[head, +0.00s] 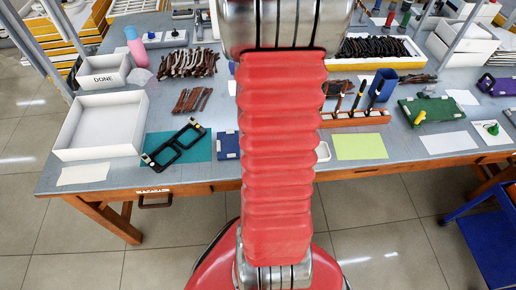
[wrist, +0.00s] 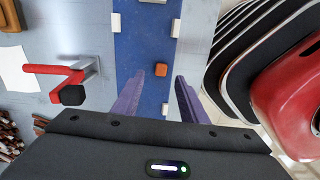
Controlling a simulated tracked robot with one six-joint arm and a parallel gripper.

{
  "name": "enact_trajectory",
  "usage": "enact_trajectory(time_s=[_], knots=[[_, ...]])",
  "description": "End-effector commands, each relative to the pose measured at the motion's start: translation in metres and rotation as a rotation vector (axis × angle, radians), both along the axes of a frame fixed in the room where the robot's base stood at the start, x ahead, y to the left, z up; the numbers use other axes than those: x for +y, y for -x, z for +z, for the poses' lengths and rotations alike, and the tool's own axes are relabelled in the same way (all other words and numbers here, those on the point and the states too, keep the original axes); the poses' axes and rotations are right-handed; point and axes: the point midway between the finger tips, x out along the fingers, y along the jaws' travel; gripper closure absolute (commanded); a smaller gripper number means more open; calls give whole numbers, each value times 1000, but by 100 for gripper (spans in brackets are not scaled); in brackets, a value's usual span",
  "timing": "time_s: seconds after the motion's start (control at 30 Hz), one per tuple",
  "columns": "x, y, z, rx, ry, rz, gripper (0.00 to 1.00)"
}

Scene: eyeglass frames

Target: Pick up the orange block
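In the wrist view, the small orange block (wrist: 161,69) lies on a blue mat (wrist: 144,45) edged with white pieces. My gripper (wrist: 159,77) is open, with one purple finger on each side of the block's line. The fingertips reach about level with the block in the picture, and a gap shows on both sides. I cannot tell how high the fingers are above it. In the head view, my red arm covers the middle of the table; part of a blue mat (head: 228,145) shows beside it, but the block and gripper are hidden.
In the wrist view, a red-handled tool (wrist: 60,76) with a black end lies left of the mat. A yellow-green sheet (head: 360,147) and a white tray (head: 101,125) are also on the table.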

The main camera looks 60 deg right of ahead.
Motion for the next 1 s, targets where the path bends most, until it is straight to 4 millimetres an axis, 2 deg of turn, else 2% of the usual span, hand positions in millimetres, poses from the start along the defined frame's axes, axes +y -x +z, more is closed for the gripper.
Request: enact_trajectory(time_s=[0.2,0.4,1.0], knots=[[1,4,-28,2,-2,0,61],[1,3,-43,1,-2,0,61],[0,3,-44,0,0,1,62]])
